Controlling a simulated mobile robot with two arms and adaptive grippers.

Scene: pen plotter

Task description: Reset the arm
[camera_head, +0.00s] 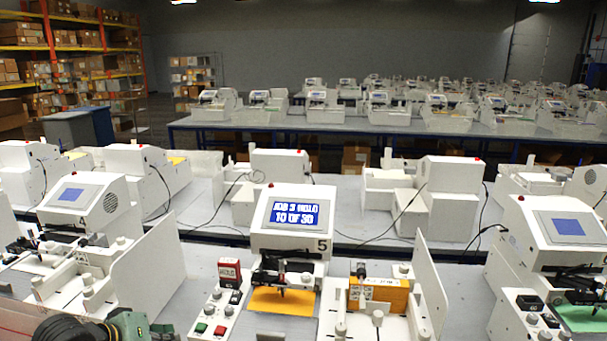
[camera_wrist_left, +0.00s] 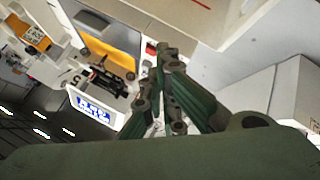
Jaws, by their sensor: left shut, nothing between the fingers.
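Part of my left arm, dark green and black, shows at the bottom left of the head view, low in front of plotter number 4. In the left wrist view my left gripper (camera_wrist_left: 170,52) has its dark green fingers together with nothing between them. The pen plotter number 5 (camera_head: 292,222) stands in the middle of the head view with a lit blue screen (camera_head: 293,213) and an orange sheet (camera_head: 284,301) under its pen carriage. The plotter also shows tilted in the left wrist view, with its screen (camera_wrist_left: 92,105) and orange sheet (camera_wrist_left: 108,50). My right gripper is not in view.
A button panel (camera_head: 217,312) and a red box (camera_head: 229,272) stand left of the orange sheet. An orange box (camera_head: 378,295) sits right of it, beside a white upright panel (camera_head: 430,285). Plotters with blue screens (camera_head: 568,226) flank this station. Shelves (camera_head: 70,60) stand far left.

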